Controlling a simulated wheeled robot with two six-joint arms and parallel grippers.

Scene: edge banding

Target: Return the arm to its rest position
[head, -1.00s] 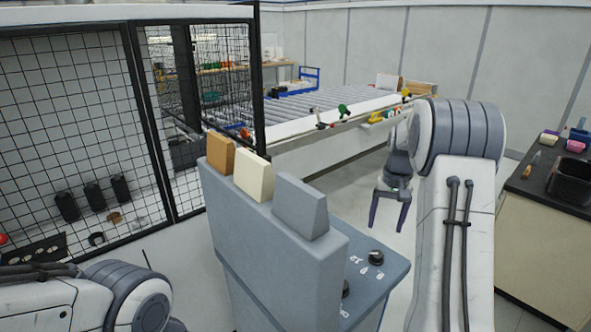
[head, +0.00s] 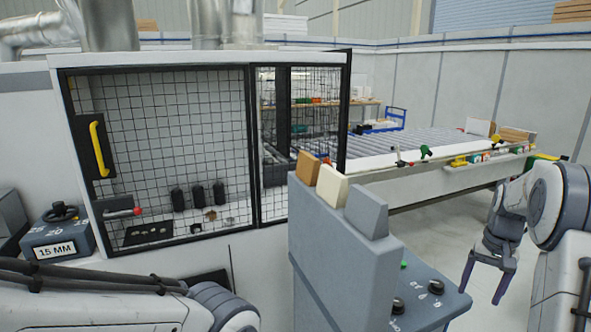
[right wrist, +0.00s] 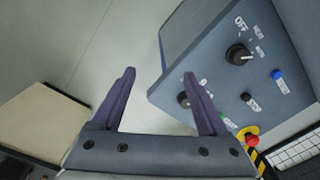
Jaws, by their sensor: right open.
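My right gripper (head: 482,288) hangs open and empty at the right of the head view, fingers pointing down. It is to the right of the blue-grey control panel (head: 420,285), with a visible gap in the picture. The right fingertip overlaps the edge of the control panel (right wrist: 205,50) in that view; I cannot tell the distance. My left arm shows at the lower left of the head view, but its gripper is out of view.
Brown, cream and grey blocks (head: 332,186) stand on the panel housing. The right wrist view shows a knob (right wrist: 238,54) and a red emergency button (right wrist: 252,140). Behind are a mesh-fronted machine (head: 165,150) and a roller conveyor (head: 425,143). A beige cabinet (right wrist: 40,125) stands left in the wrist view.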

